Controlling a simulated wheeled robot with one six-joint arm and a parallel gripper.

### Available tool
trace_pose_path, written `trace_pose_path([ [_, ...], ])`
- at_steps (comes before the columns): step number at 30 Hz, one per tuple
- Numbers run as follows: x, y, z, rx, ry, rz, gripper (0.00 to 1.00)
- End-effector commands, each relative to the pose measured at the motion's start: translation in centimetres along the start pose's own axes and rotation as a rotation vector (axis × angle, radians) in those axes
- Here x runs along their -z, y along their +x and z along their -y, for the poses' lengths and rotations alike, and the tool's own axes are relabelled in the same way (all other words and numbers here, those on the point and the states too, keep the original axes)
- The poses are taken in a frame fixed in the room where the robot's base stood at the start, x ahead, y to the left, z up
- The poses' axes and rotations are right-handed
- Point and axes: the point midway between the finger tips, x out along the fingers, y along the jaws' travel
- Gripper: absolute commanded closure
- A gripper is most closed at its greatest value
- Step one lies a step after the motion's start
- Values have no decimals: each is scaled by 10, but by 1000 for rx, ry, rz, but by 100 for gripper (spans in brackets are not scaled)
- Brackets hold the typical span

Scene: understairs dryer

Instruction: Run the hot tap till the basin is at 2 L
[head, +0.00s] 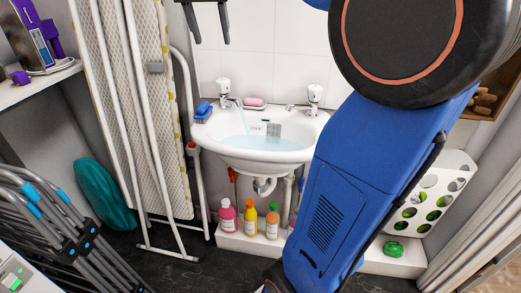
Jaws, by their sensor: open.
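The white basin (225,150) is on the back wall, with pale blue water (262,141) in it. The left tap (224,87) has a white handle, and a thin stream of water (241,113) falls from its spout. The right tap (314,94) shows no clear stream. I cannot tell which tap is marked hot. A small grey plate with marks (273,130) is on the basin's inner back wall; its marks are too small to read. My gripper (208,40) is open and empty, high above the left tap and slightly left of it, apart from it.
Several bottles (250,217) stand on a white ledge below. A folded ironing board (150,110) leans at the left. My blue arm covers the basin's right side.

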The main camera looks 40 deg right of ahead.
Motion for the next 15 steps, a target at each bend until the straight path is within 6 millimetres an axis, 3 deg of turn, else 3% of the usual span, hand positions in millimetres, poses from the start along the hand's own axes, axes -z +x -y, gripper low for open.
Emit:
trace_pose_path([
  [8, 1, 2, 2, -1, 0, 1, 45],
  [15, 1, 28, 2, -3, 1, 2, 45],
])
